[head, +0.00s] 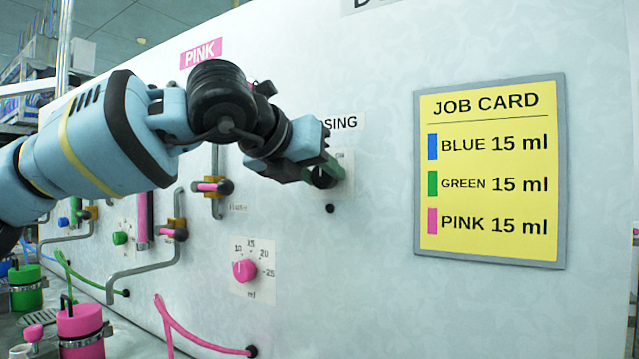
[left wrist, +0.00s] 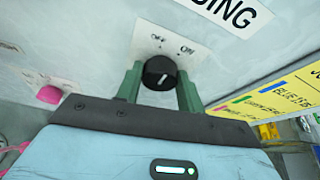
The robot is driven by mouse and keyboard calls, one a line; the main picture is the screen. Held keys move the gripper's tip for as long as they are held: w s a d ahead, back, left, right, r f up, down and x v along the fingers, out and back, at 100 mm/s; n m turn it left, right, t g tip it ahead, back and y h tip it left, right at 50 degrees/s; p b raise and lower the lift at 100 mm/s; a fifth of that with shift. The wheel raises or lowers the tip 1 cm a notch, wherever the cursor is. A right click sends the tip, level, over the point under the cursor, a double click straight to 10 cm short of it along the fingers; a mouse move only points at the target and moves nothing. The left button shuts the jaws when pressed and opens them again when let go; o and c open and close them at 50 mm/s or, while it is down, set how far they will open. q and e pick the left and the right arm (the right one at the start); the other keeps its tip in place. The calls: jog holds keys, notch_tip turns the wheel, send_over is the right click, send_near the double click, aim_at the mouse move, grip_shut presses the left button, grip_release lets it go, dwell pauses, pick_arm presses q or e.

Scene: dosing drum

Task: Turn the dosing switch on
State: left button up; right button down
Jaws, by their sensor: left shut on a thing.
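The dosing switch is a round black knob (head: 323,178) on the white panel, below a label partly hidden by my arm that ends in "SING". In the left wrist view the knob (left wrist: 160,72) has OFF printed above it and ON above it to the right. A short white mark shows on its face, slanting up to the right; I cannot tell for sure which label it points to. My left gripper (head: 321,171) is at the knob, its green fingers (left wrist: 160,80) on either side and shut on it. My right gripper is not in view.
A yellow job card (head: 490,170) hangs to the right of the switch. A pink dial (head: 245,270) with an ml scale is below left. Pipes, valves and a green dial (head: 120,238) are further left. Pink and green containers (head: 80,325) stand at lower left.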

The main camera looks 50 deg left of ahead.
pick_arm(q)
jog(key=m+y+b, duration=0.2)
jog(key=m, duration=0.1)
jog(key=shift+d+f+g+b, duration=0.15)
jog(key=shift+d+g+b, duration=0.05)
jog(key=shift+g+b, duration=0.15)
jog(key=shift+m+y+b, duration=0.4)
jog(key=shift+m+y, duration=0.1)
jog(key=shift+m, duration=0.2)
jog(key=o, duration=1)
jog(key=shift+v, duration=3.9)
